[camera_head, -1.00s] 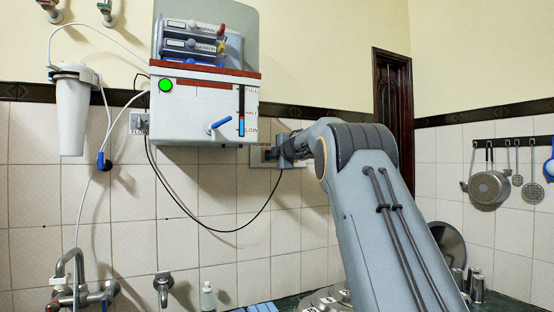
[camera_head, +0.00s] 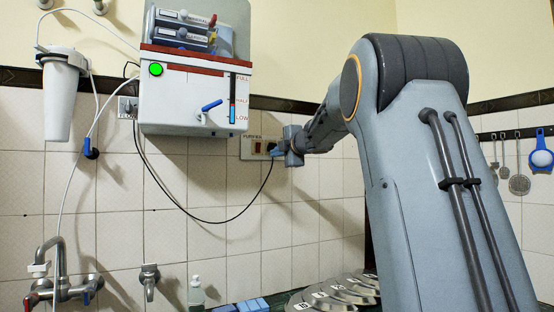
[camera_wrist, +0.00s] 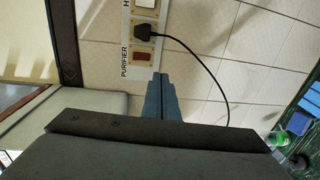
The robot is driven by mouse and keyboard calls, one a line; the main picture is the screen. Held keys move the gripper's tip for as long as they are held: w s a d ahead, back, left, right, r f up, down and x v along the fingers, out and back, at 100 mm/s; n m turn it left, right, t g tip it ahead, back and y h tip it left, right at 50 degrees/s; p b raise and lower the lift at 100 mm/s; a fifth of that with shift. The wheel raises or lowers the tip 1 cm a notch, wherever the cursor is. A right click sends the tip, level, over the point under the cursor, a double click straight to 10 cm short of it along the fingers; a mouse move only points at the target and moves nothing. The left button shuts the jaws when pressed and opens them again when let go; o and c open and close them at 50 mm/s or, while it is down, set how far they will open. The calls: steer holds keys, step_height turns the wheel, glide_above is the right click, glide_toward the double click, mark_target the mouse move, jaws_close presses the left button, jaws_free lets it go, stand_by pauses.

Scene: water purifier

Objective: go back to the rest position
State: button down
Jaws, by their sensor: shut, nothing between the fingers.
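My gripper (camera_head: 278,152) is at the wall socket panel (camera_head: 247,148) labelled PURIFIER. In the wrist view its narrow blue-grey fingers (camera_wrist: 160,78) are together and empty. They point at the panel (camera_wrist: 131,40), close to its red switch (camera_wrist: 142,57). I cannot tell whether the fingertips touch the panel. A black plug (camera_wrist: 145,32) sits in the panel beside the switch. The white water purifier (camera_head: 185,103) hangs on the wall to the left, with a green light (camera_head: 155,69) lit and a blue tap lever (camera_head: 211,106).
A white filter canister (camera_head: 63,95) hangs at the left. Below are wall taps (camera_head: 60,275), (camera_head: 149,278), a bottle (camera_head: 196,292) and lids (camera_head: 335,293) on the counter. A black cable (camera_head: 190,215) loops from the purifier to the panel. Utensils (camera_head: 540,155) hang at the right.

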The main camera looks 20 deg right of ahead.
steer(key=shift+s+f, duration=0.1)
steer(key=shift+s, duration=0.3)
steer(key=s+a+f+m+g+h, duration=0.1)
steer(key=s+a+f+m+g, duration=0.2)
steer(key=f, duration=0.7)
steer(key=s+a+f+m+g+h, duration=0.15)
steer(key=s+f+m, duration=0.4)
steer(key=f, duration=0.55)
steer(key=s+a+f+m+g+h, duration=0.1)
steer(key=s+a+f+m+g, duration=0.3)
steer(key=f, duration=0.6)
steer(key=s+a+f+m+g+y, duration=0.1)
steer(key=s+a+f+m+g, duration=0.1)
steer(key=s+a+f, duration=0.2)
steer(key=s+a+f+m+g+y, duration=0.1)
steer(key=s+a+f+m+g, duration=0.1)
steer(key=s+f, duration=0.8)
steer(key=s+a+f+m+g+y, duration=0.1)
steer(key=s+a+f+g, duration=0.3)
steer(key=s, duration=1.6)
steer(key=a+f+m, duration=0.1)
steer(key=a+f, duration=0.2)
steer(key=f, duration=0.1)
steer(key=shift+a, duration=0.1)
